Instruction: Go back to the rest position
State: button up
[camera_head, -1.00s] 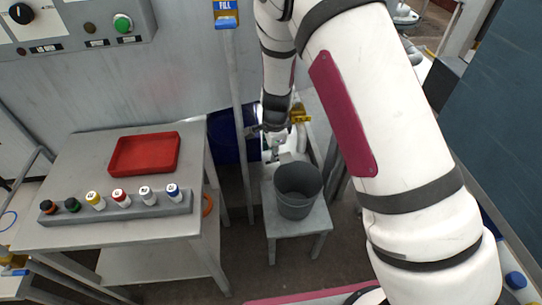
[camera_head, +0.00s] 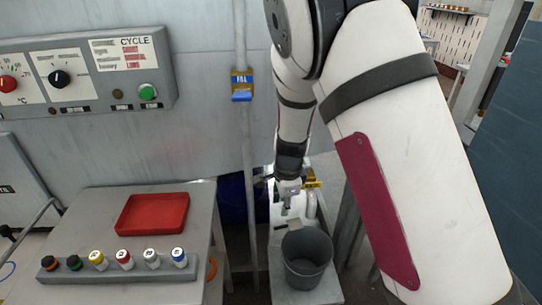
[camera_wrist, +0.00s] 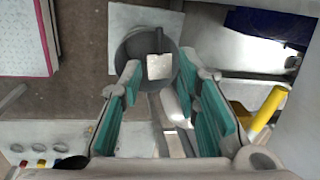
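My gripper (camera_head: 287,208) hangs above and behind the grey bucket (camera_head: 306,257) in the head view. In the wrist view its two teal-padded fingers (camera_wrist: 167,78) stand well apart with nothing held between them. The bucket (camera_wrist: 133,49) shows beyond the fingertips, with a small pale block-like thing (camera_wrist: 159,66) and a dark piece seen against it. I cannot tell exactly what these are. My arm fills the right half of the head view.
A metal table (camera_head: 95,205) at left carries a red tray (camera_head: 152,213) and a grey rack (camera_head: 120,273) with several capped cylinders. The bucket stands on a small stool (camera_head: 278,280). A control panel (camera_head: 80,70) is on the wall, and a vertical pole (camera_head: 243,150) stands beside the table.

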jog(key=s+d+r+n+y+p, duration=0.15)
jog(key=s+r+n, duration=0.25)
jog(key=s+r, duration=0.5)
jog(key=s+d+r+n+b, duration=0.1)
jog(key=s+d+r+n, duration=0.3)
jog(key=r, duration=0.8)
jog(key=s+d+r+n, duration=0.1)
jog(key=s+r+n, duration=0.1)
jog(key=s, duration=0.4)
jog(key=s+d+r+n+t+h+p, duration=0.1)
jog(key=s+d+r+n, duration=0.1)
jog(key=s, duration=0.5)
jog(key=s+d+r+n+t+h, duration=0.1)
jog(key=s+d+r+n, duration=0.1)
jog(key=s+n, duration=0.2)
jog(key=shift+s+d, duration=0.2)
jog(key=shift+s, duration=0.95)
jog(key=shift+r, duration=0.15)
